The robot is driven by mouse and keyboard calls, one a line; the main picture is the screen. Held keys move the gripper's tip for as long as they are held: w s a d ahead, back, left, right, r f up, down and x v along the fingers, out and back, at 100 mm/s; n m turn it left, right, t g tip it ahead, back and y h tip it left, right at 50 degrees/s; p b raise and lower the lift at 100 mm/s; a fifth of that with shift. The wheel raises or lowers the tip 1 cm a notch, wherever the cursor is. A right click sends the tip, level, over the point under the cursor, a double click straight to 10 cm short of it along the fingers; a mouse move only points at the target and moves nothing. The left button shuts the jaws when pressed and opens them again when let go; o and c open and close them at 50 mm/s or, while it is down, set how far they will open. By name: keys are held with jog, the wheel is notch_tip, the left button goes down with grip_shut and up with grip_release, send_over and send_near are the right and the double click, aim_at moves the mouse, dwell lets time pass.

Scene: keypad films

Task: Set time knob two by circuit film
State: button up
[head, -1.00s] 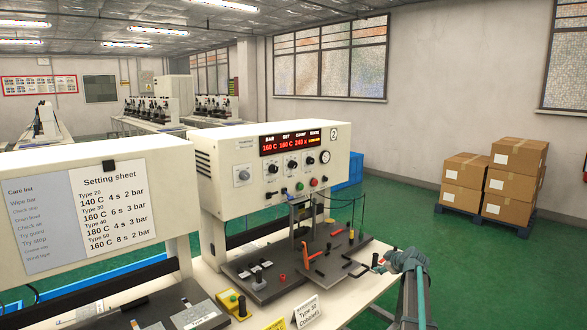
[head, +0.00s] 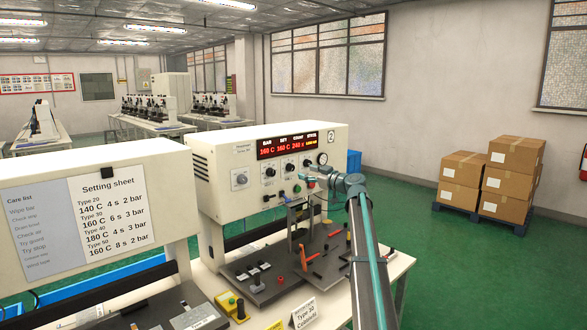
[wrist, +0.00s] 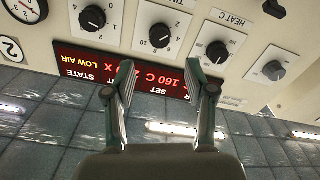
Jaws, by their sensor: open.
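The machine marked 2 (head: 330,137) has a row of knobs on its panel. The time knob (wrist: 160,35) is black on a white numbered plate, between the HEAT C knob (wrist: 218,52) and another black knob (wrist: 92,18) in the wrist view, which is upside down. In the head view the time knob (head: 290,167) is small. Its setting is too unclear to read. My gripper (wrist: 158,72) is open and empty in front of the panel, its fingertips apart over the red display (wrist: 150,72). The setting sheet (head: 112,205) lists Type 30 as 160 C, 6 s, 3 bar.
A card (head: 305,312) stands on the bench and seems to read Type 30.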

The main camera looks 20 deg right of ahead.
aim_at(292, 168)
jog(key=p+x, duration=0.2)
jog(key=x, duration=0.6)
jog(key=shift+d+p, duration=0.1)
jog(key=shift+p, duration=0.25)
jog(key=shift+w+f, duration=0.1)
jog(key=shift+w, duration=0.3)
grip_shut()
